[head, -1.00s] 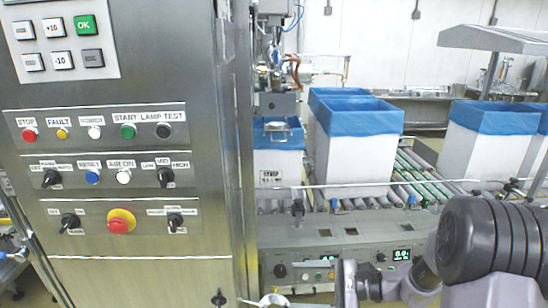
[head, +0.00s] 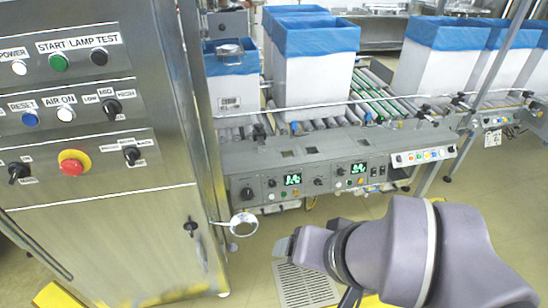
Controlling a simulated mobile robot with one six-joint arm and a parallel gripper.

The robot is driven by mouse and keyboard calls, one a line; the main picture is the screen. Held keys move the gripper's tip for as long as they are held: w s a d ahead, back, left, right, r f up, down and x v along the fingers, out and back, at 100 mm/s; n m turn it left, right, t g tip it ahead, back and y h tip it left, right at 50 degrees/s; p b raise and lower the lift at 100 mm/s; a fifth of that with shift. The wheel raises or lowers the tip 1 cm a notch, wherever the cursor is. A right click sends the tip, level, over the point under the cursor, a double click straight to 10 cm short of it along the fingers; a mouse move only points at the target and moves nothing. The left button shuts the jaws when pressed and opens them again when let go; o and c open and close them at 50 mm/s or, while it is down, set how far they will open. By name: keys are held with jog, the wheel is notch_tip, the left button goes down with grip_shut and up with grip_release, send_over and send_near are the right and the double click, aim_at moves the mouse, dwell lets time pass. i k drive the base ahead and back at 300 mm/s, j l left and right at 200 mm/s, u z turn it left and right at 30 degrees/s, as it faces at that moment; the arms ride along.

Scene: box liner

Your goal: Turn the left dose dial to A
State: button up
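The low grey conveyor panel (head: 215,163) carries two lit green displays, a left one (head: 293,179) and a right one (head: 359,168). A large black knob (head: 247,194) sits left of the left display. A smaller black knob (head: 319,182) sits between the displays. The labels are too small to read, so I cannot tell which knob is the left dose dial or where it points. My arm reaches in from the lower right, in front of and below the panel. No gripper fingers can be made out, and nothing of mine touches the knobs.
A steel cabinet (head: 110,225) with buttons and switches stands at the left. A round metal handwheel (head: 243,224) sticks out beside its edge. White boxes with blue liners (head: 313,75) stand on the roller conveyor (head: 372,107). A floor grate (head: 305,285) lies below the panel.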

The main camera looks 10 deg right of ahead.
aim_at(272, 183)
jog(key=i+j+z, duration=0.25)
jog(key=i+j, duration=0.85)
